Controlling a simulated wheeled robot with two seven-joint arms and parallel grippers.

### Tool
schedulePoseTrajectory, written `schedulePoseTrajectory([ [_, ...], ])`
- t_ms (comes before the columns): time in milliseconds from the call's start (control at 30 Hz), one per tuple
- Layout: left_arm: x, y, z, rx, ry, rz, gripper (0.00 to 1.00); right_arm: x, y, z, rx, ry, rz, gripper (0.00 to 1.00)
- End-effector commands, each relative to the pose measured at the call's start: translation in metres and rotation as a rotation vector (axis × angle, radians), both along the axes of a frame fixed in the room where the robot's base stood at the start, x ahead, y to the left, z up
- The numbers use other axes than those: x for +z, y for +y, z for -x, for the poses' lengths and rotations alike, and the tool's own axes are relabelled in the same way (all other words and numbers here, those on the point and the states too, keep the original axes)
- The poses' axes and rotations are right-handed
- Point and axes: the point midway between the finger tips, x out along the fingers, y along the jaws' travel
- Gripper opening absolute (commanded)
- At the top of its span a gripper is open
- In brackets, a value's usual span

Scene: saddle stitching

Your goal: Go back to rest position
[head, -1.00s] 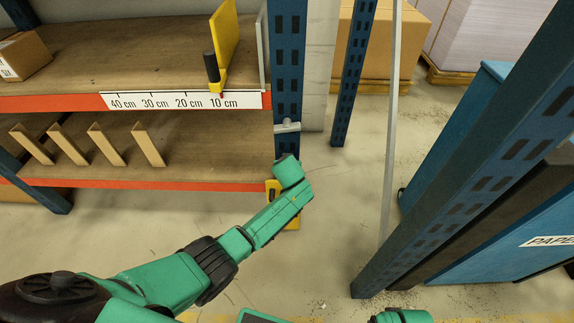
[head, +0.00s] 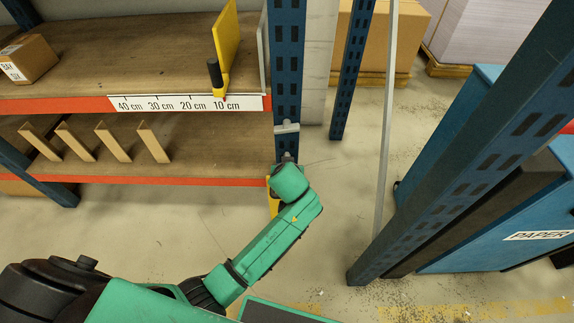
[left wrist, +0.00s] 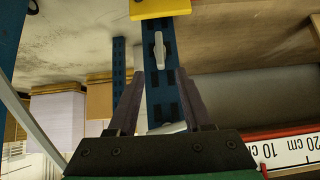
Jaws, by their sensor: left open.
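My left arm (head: 265,245) reaches from the lower left toward the blue shelf post (head: 287,60). In the head view its wrist hides the gripper. The left wrist view shows my left gripper (left wrist: 160,73) open, with its two dark fingers apart and nothing seen held between them. The blue post (left wrist: 160,95) shows behind and between the fingers, with a grey clip (left wrist: 160,50) on it. I cannot tell whether the fingers touch the post. My right gripper is not in view.
The upper shelf holds a yellow upright plate (head: 228,45) near the 10 cm mark of the scale (head: 150,103) and a cardboard box (head: 30,60). Wooden dividers (head: 153,142) stand on the lower shelf. A blue frame post (head: 450,160) and blue paper cabinet (head: 500,235) stand right. Floor between is clear.

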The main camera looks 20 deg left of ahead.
Motion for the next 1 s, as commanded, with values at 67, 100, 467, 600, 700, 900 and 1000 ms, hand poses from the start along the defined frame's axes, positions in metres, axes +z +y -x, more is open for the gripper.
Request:
schedulePoseTrajectory([
  [67,-0.001,0.000,0.000,0.000,0.000,0.000,0.50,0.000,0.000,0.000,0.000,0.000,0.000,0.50],
  [100,-0.001,0.000,0.000,0.000,0.000,0.000,0.50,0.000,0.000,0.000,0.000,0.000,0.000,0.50],
  [467,-0.024,0.003,0.007,-0.029,0.045,-0.011,0.50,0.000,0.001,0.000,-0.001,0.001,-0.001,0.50],
  [600,-0.117,0.020,0.048,-0.142,0.218,-0.034,0.50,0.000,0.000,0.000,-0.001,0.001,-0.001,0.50],
  [700,-0.193,0.039,0.103,-0.236,0.361,-0.031,0.50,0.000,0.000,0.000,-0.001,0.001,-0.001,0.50],
  [900,-0.291,0.074,0.216,-0.348,0.545,0.003,0.50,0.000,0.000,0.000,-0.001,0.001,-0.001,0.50],
  [1000,-0.319,0.090,0.266,-0.376,0.604,0.019,0.50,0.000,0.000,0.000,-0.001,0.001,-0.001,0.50],
])
